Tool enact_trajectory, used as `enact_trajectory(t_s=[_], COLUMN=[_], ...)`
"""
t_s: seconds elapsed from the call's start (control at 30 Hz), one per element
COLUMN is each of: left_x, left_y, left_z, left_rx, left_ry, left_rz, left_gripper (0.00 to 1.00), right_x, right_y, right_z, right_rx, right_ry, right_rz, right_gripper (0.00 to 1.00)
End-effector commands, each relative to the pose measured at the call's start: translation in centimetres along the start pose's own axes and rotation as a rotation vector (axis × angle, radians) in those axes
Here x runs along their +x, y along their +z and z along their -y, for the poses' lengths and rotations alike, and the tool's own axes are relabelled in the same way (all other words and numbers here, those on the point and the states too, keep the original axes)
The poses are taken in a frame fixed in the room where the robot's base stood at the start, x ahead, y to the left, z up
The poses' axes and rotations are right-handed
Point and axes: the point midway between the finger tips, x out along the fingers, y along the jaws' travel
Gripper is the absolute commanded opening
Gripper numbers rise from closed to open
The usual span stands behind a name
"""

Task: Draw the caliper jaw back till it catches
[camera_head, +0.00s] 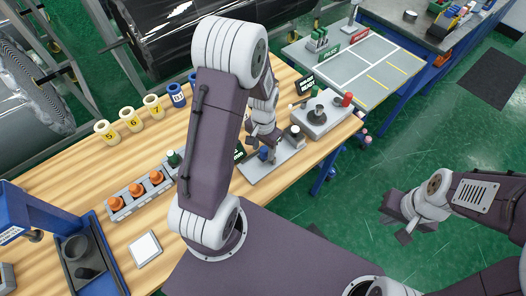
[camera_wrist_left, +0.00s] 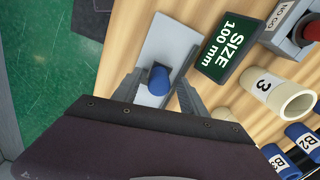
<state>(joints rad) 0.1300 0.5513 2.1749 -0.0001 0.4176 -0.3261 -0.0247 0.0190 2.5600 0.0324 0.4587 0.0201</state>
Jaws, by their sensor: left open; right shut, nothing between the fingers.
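The caliper fixture (camera_head: 283,165) is a pale grey plate on the wooden bench, with a blue knob (camera_head: 263,154) near its left end and a block at its far end. My left gripper (camera_head: 262,142) is over it, partly hidden by my own arm in the head view. In the left wrist view the blue knob (camera_wrist_left: 158,80) stands between the open fingers, with gaps at both sides. The rest of the plate (camera_wrist_left: 168,42) extends beyond them. Whether the knob belongs to the jaw is unclear. My right gripper (camera_head: 405,220) is shut and empty, over the green floor.
A green "SIZE 100 mm" sign (camera_wrist_left: 240,45) stands beside the plate. A cream ring marked 3 (camera_wrist_left: 280,95) and blue rings (camera_wrist_left: 303,140) are nearby. A grey gauge stand (camera_head: 320,115) is behind the fixture. A sorting board (camera_head: 352,65) lies at the back right.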

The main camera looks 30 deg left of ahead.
Motion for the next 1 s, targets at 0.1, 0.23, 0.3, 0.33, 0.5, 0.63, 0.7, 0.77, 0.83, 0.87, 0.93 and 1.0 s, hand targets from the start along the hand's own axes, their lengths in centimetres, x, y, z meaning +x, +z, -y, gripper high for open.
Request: enact_trajectory(t_s=[0.1, 0.23, 0.3, 0.33, 0.5, 0.63, 0.7, 0.77, 0.83, 0.87, 0.93, 1.0], left_x=[-2.9, -5.5, -6.4, -6.7, -7.2, -7.2, -7.2, -7.2, -7.2, -7.2, -7.3, -8.8], left_y=[-0.1, 0.1, 0.1, 0.1, 0.3, 0.2, 0.2, 0.2, 0.2, 0.2, 0.1, -0.2], left_z=[0.1, 0.1, 0.1, 0.1, 0.1, 0.1, 0.1, 0.1, 0.1, 0.1, -0.1, -1.4], left_rx=[-0.001, -0.001, -0.001, -0.001, -0.001, -0.001, -0.001, -0.001, -0.001, -0.001, 0.008, 0.049], left_ry=[-0.002, -0.001, 0.0, 0.0, 0.001, 0.002, 0.001, 0.001, 0.001, 0.001, 0.0, -0.012], left_rz=[-0.007, -0.005, -0.003, -0.002, 0.002, 0.002, 0.002, 0.001, 0.001, 0.001, -0.004, -0.041], left_gripper=[0.5, 0.5, 0.5, 0.5, 0.5, 0.5, 0.5, 0.5, 0.5, 0.5, 0.5, 0.5], right_x=[0.1, 0.1, 0.1, 0.1, 0.1, 0.1, 0.1, 0.1, 0.1, 0.1, 0.1, 0.1], right_y=[0.0, 0.0, 0.0, 0.0, 0.0, 0.0, 0.0, 0.0, 0.0, 0.0, 0.0, 0.0], right_z=[0.0, 0.0, 0.0, 0.0, 0.0, 0.0, 0.0, 0.0, 0.0, 0.0, 0.0, 0.0], right_rx=[0.0, 0.0, 0.0, 0.0, 0.0, 0.0, 0.0, 0.0, 0.0, 0.0, 0.0, 0.0], right_ry=[0.0, 0.0, 0.0, 0.0, 0.0, 0.0, 0.0, 0.0, 0.0, 0.0, 0.0, 0.0], right_rz=[0.0, 0.0, 0.0, 0.0, 0.0, 0.0, 0.0, 0.0, 0.0, 0.0, 0.0, 0.0], right_gripper=[0.0, 0.0, 0.0, 0.0, 0.0, 0.0, 0.0, 0.0, 0.0, 0.0, 0.0, 0.0])
